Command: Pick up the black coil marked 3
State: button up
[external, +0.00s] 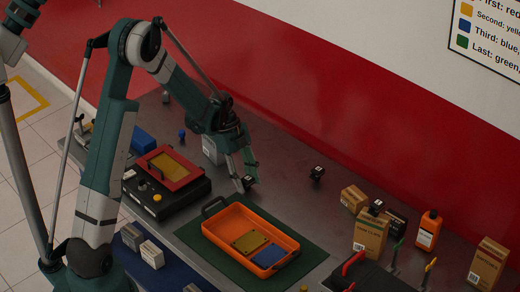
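Several small black coil-like parts with white marks show in the external view, and the marks are too small to read. One black coil (250,183) is at the fingertips of my gripper (246,182). A second black coil (317,173) stands apart on the grey bench to the right. A third black part (377,206) sits at the top of the cardboard boxes. My gripper points down, its two fingers either side of the first coil. I cannot tell whether they touch it or whether it rests on the bench.
An orange tray (222,215) holding a yellow plate and a blue piece lies on a green mat (303,262) in front of my gripper. A red-framed black unit (185,183) stands left. Cardboard boxes (369,236) and an orange bottle (428,230) stand right.

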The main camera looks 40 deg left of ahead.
aim_at(246, 180)
dwell(0.3)
jog(key=shift+r+p, duration=0.7)
jog(key=shift+r, duration=4.3)
